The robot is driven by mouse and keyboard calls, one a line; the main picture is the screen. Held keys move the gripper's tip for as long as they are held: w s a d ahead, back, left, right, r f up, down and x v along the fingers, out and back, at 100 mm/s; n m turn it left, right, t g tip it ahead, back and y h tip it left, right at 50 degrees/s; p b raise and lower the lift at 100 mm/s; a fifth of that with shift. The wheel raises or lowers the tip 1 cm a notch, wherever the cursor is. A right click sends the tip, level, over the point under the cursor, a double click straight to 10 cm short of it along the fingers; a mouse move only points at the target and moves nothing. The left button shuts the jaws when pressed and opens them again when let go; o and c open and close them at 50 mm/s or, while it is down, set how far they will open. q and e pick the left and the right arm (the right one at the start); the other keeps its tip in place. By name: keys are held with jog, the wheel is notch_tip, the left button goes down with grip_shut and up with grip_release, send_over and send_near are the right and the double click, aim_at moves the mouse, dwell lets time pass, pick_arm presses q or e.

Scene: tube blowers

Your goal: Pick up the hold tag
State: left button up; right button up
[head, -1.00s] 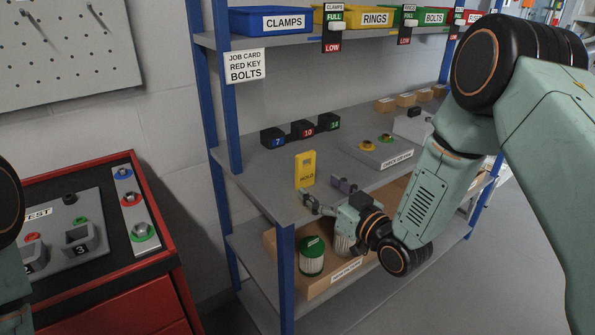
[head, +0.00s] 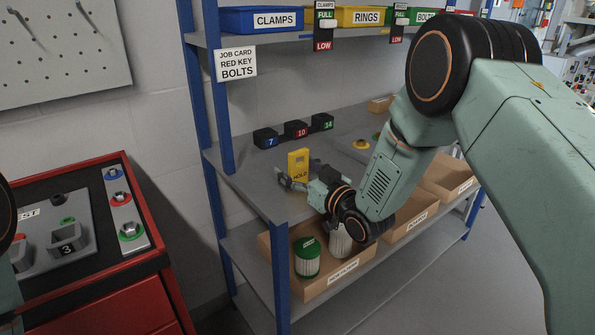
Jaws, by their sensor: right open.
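The yellow hold tag (head: 299,160) stands upright near the front edge of the middle shelf, left of centre in the head view. My right gripper (head: 297,173) is open at the tag. One finger shows in front of and left of the tag's lower part, and the other shows at its right side. I cannot tell whether either finger touches it. My left gripper is out of view.
Blocks marked 7, 10 and 14 (head: 296,130) stand behind the tag. A blue upright (head: 280,270) rises at the shelf's front corner. Cardboard bins (head: 420,215) and a green-topped canister (head: 307,258) are below. A red cabinet (head: 110,300) stands at the left.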

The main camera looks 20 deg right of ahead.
jog(key=shift+s+d, duration=0.1)
jog(key=c, duration=0.8)
jog(key=shift+c, duration=1.3)
